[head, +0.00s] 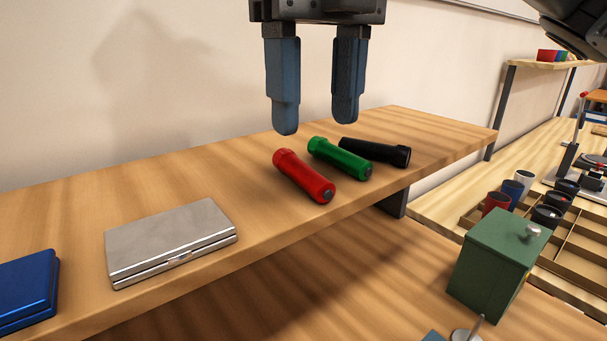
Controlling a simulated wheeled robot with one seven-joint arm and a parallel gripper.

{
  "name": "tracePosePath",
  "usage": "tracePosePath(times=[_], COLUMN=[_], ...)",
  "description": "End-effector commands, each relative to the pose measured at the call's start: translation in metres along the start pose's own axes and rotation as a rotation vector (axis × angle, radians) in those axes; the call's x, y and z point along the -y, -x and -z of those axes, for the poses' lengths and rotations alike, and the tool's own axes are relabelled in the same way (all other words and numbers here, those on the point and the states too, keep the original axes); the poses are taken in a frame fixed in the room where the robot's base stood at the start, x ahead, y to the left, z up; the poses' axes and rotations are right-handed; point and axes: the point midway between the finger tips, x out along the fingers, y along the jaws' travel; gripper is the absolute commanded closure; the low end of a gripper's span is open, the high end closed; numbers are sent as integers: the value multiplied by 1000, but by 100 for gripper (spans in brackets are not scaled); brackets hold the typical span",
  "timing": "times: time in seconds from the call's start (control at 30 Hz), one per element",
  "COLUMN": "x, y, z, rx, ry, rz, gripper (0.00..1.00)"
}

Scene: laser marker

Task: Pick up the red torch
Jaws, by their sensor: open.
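The red torch (304,177) lies on its side on the raised wooden shelf (80,222), its wider head toward the back left and its narrow end near the shelf's front edge. A green torch (340,157) lies close beside it on the right, and a black torch (375,152) lies behind the green one. My gripper (316,128) is in the upper middle of the head view, pointing down with its two blue-grey fingers apart. Nothing is between the fingers. It appears above and slightly behind the red and green torches; its exact height over them is hard to tell.
A silver case (172,240) and a blue case (24,291) lie to the left on the shelf. A green box (497,262) stands lower at the right, near a wooden divided tray (582,269) with cups. The shelf between the silver case and the red torch is clear.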

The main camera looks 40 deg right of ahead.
Motion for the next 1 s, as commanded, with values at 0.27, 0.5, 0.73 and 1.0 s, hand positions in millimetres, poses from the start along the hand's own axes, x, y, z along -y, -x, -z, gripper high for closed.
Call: tracePosePath(times=[0.27, 0.5, 0.73, 1.0], x=[3, 8, 10, 10], y=[-22, -46, -73, -77], z=[-1, 0, -1, -1], rx=[3, 0, 4, 5], ry=[-9, -8, -9, -9], rz=[13, 10, 10, 11], gripper=[45, 45, 45, 45])
